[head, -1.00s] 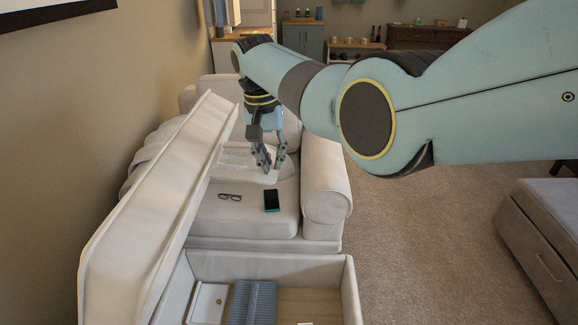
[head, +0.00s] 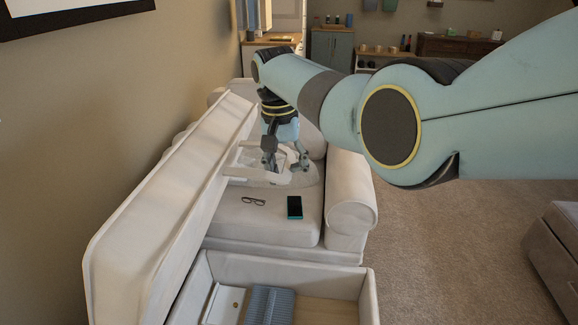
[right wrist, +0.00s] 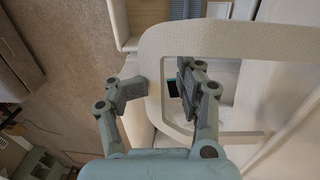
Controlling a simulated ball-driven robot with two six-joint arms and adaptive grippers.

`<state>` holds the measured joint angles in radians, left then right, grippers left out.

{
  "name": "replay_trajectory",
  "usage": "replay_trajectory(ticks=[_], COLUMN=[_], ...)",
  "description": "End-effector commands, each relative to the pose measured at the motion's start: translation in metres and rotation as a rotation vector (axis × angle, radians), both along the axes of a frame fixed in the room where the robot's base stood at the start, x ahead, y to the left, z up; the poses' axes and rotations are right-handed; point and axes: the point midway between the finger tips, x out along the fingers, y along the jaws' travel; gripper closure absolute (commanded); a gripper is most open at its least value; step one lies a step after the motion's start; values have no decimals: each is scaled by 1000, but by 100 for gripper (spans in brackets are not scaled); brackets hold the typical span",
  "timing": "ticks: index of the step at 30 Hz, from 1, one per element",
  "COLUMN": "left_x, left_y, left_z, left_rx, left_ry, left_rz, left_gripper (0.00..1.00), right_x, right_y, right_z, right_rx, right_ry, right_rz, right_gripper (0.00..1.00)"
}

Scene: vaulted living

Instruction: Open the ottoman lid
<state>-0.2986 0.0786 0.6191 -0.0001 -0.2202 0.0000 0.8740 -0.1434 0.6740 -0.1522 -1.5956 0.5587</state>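The ottoman lid (head: 165,210) is a long cream panel, raised and tilted up on the left side near the wall. The open ottoman box (head: 300,269) lies below it. A pale loop handle (head: 236,172) reaches from the lid toward my right gripper (head: 287,164); it also shows as a large frame (right wrist: 155,50) in the right wrist view. There my right gripper (right wrist: 163,88) has its fingers apart, one on each side of one bar of the loop. I cannot tell whether they touch it. My left gripper is not in view.
A cream sofa (head: 350,190) stands behind the box, with glasses (head: 254,201) and a dark phone (head: 295,207) on its seat. A blue-grey ribbed item (head: 270,306) lies in the box. A grey bench (head: 556,250) stands at right; carpet between is clear.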

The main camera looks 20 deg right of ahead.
Motion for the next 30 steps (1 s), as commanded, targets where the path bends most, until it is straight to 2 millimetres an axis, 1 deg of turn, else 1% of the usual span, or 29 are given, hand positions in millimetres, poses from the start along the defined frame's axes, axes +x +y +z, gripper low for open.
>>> replay_trajectory(ticks=[8,11,14,21,24,27,30], left_x=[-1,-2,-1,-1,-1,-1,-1], left_y=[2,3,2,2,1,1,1], left_z=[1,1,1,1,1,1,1], left_rx=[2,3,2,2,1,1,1], left_ry=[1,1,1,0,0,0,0], left_rz=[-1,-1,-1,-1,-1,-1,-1], left_gripper=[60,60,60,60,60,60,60], right_x=[1,2,3,5,5,5,5], right_y=[-2,-2,-1,5,7,8,9], right_z=[2,8,21,75,95,109,118], right_rx=[-3,-4,-4,-2,-1,-1,-2], right_ry=[-1,-3,-5,-5,-4,-2,-1], right_rz=[-2,-2,-2,-1,0,2,2], right_gripper=[66,66,66,66,66,66,66])
